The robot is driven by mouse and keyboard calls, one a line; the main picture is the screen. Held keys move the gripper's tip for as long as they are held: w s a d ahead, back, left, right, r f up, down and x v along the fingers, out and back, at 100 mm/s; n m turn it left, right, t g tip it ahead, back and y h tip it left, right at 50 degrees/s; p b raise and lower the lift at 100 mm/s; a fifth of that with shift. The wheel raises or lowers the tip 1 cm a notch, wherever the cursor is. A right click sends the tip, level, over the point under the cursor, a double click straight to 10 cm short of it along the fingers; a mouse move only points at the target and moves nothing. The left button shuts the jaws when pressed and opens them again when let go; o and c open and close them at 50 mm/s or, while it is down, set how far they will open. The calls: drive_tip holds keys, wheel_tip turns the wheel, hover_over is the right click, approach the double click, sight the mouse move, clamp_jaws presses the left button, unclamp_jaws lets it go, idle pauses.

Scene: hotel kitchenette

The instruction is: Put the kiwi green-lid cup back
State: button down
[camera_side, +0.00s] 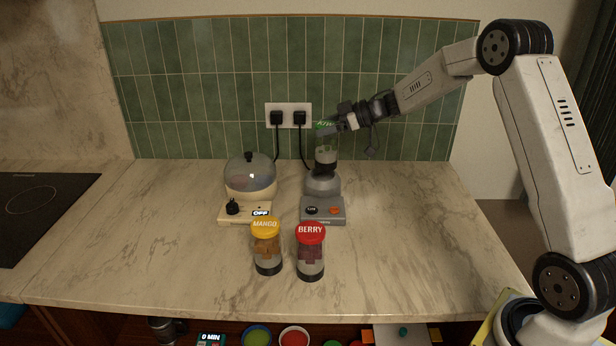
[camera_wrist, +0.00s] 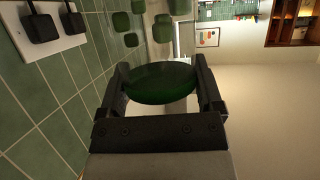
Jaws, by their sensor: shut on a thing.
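The kiwi green-lid cup (camera_side: 326,155) is upright over the grey blender base (camera_side: 322,210), with its lower end close to the base's round top. I cannot tell whether they touch. My gripper (camera_side: 343,122) comes in from the right and is shut on the cup near its green lid. In the wrist view, the dark green lid (camera_wrist: 162,83) sits between the two fingers of my gripper (camera_wrist: 160,90).
A cream cooker (camera_side: 250,185) with a clear dome and an OFF display stands left of the blender base. A wall socket (camera_side: 289,115) with two black plugs is behind, its cords hanging down. The counter (camera_side: 420,235) is clear at the right; a black hob (camera_side: 40,210) is far left.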

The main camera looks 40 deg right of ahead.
drive_tip(key=s+a+r, duration=0.2)
drive_tip(key=s+r, duration=0.6)
drive_tip(key=s, duration=0.4)
drive_tip(key=shift+a, duration=0.2)
drive_tip(key=shift+s, duration=0.1)
drive_tip(key=shift+a, duration=0.1)
drive_tip(key=s+a+f+n+g+y, duration=0.3)
drive_tip(key=s+a+f, duration=0.6)
drive_tip(key=a+f, duration=0.4)
drive_tip(key=shift+s+f+n+g+y, duration=0.2)
drive_tip(key=shift+f+n+g+y, duration=0.1)
drive_tip(key=shift+f+n+g, duration=0.4)
drive_tip(key=shift+r, duration=0.1)
